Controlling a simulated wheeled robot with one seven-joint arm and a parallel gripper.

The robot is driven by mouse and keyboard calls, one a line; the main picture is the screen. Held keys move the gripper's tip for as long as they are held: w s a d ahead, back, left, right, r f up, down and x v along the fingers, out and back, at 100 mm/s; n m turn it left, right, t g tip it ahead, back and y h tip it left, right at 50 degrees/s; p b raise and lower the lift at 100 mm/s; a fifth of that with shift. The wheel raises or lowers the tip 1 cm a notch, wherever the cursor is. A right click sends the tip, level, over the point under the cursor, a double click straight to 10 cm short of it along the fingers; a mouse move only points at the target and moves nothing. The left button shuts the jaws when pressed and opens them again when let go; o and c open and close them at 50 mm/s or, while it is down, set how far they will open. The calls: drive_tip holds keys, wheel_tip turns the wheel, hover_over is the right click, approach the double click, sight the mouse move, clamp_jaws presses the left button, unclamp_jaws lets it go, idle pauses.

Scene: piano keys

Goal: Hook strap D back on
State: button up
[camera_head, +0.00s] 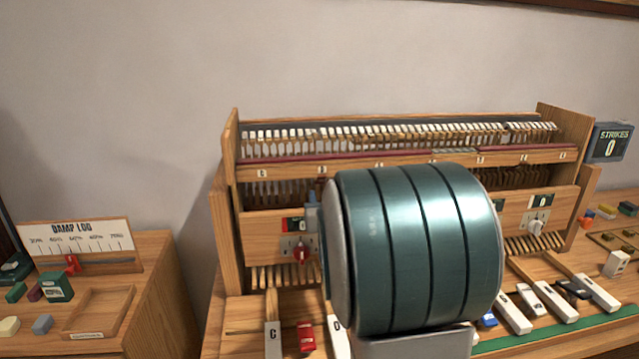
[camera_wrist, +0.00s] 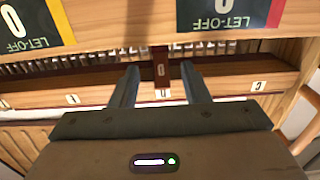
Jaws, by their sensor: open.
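Strap D (camera_wrist: 160,62) is a narrow dark red strip with a pale letter, in the middle of the wrist view. It lies between the two fingers of my open gripper (camera_wrist: 160,72), with a visible gap on either side. A small white letter plate (camera_wrist: 163,93) sits on the wooden rail by the strap's end. Whether the strap is hooked at its end cannot be told. In the head view, my teal arm hides most of the gripper and the strap; a letter plate (camera_head: 322,170) shows on the rail above.
The wooden piano action (camera_head: 400,157) stands behind my arm. Two let-off displays (camera_wrist: 30,25) (camera_wrist: 225,14) flank the strap in the wrist view. A strikes counter (camera_head: 610,142) reads 0. A side cabinet (camera_head: 150,300) stands left.

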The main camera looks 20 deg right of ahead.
drive_tip(key=shift+p+x, duration=0.6)
drive_tip(key=shift+x, duration=3.55)
clamp_jaws()
